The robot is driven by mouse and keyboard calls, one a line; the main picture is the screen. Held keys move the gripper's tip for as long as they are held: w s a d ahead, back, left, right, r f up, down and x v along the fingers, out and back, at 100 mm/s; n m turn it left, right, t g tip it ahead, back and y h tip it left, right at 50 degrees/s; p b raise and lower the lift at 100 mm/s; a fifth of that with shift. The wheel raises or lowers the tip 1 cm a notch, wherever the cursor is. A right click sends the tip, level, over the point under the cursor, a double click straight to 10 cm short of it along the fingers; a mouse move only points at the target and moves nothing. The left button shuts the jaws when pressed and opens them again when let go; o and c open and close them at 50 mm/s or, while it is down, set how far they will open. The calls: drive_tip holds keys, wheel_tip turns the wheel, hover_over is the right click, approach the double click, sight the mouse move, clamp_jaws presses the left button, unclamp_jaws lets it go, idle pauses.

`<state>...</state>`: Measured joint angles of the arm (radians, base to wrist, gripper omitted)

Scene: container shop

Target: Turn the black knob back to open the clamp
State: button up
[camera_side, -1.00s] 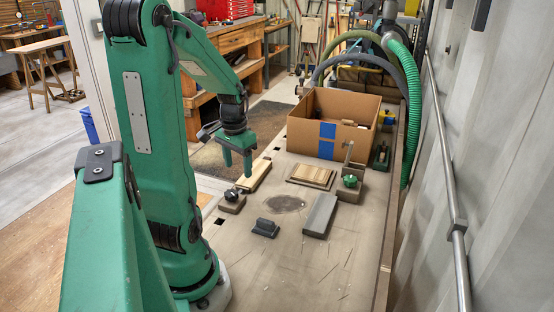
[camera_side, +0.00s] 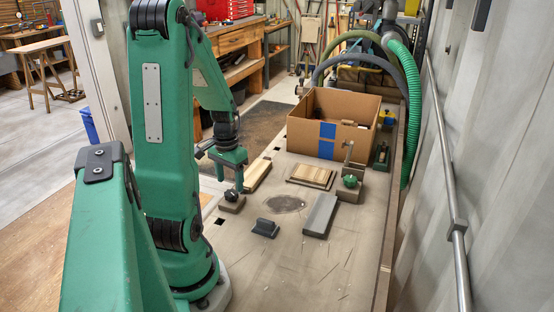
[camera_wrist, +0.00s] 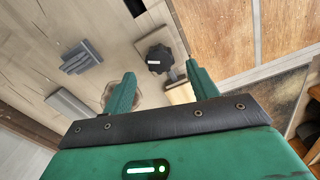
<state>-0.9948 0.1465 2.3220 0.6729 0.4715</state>
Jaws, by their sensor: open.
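The black knob (camera_side: 231,195) sits on top of a small brown-grey clamp block (camera_side: 234,207) at the left edge of the table. In the wrist view the lobed black knob (camera_wrist: 159,58) lies between and beyond my fingertips, on its base (camera_wrist: 150,38). My gripper (camera_side: 230,183) is open, pointing down over the knob; in the side view one finger partly overlaps it. In the wrist view my gripper (camera_wrist: 160,74) has its two fingers apart with nothing held. I cannot tell whether a finger touches the knob.
A pale wood strip (camera_side: 257,176) lies just behind the clamp block. A dark grey block (camera_side: 265,228), a grey bar (camera_side: 320,214), a wooden board (camera_side: 311,176) and a green knob (camera_side: 350,181) stand to the right. A cardboard box (camera_side: 310,133) is behind. The front table is clear.

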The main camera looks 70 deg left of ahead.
sight(231, 192)
drive_tip(key=shift+f, duration=1.95)
drive_tip(key=c, duration=1)
